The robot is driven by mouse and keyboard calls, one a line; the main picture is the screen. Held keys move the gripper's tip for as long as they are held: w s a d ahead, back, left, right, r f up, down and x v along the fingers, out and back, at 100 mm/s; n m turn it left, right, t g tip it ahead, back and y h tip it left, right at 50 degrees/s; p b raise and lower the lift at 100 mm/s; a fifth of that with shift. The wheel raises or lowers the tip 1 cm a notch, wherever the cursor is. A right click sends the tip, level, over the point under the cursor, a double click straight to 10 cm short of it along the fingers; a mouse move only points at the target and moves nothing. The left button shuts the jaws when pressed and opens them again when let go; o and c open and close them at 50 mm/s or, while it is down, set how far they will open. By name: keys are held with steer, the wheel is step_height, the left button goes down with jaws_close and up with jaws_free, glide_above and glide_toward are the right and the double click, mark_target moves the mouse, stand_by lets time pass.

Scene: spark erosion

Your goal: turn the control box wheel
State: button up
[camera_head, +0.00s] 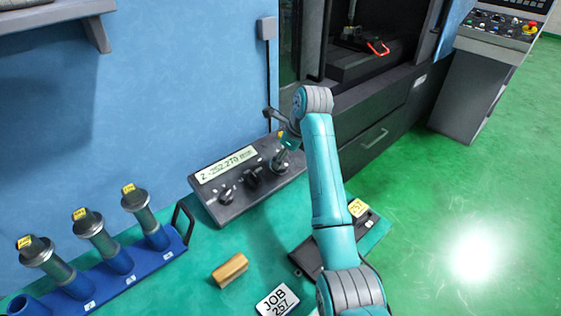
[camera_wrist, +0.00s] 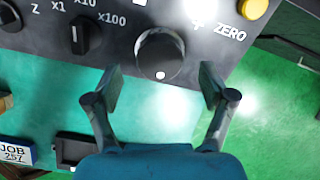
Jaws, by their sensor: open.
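The control box (camera_head: 238,207) is a dark box with a lit display reading Z -252.270, standing at the back of the green table. Its wheel (camera_wrist: 158,57) is a round black knob with a white dot near its lower edge in the wrist view. My gripper (camera_wrist: 161,86) is open, with one fingertip to the lower left of the wheel and the other to its lower right. Both fingertips look apart from the wheel. In the head view my gripper (camera_head: 283,157) is over the box's right end and largely hides the wheel.
A selector knob (camera_wrist: 82,36) and a yellow button (camera_wrist: 253,8) flank the wheel. A blue rack (camera_head: 100,284) with several yellow-tagged holders stands left. A brass block (camera_head: 230,270), a JOB 257 card (camera_head: 277,300) and a dark tray (camera_head: 303,258) lie in front.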

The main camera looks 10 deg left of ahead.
steer(key=shift+x, duration=2.1)
steer(key=c, duration=1.1)
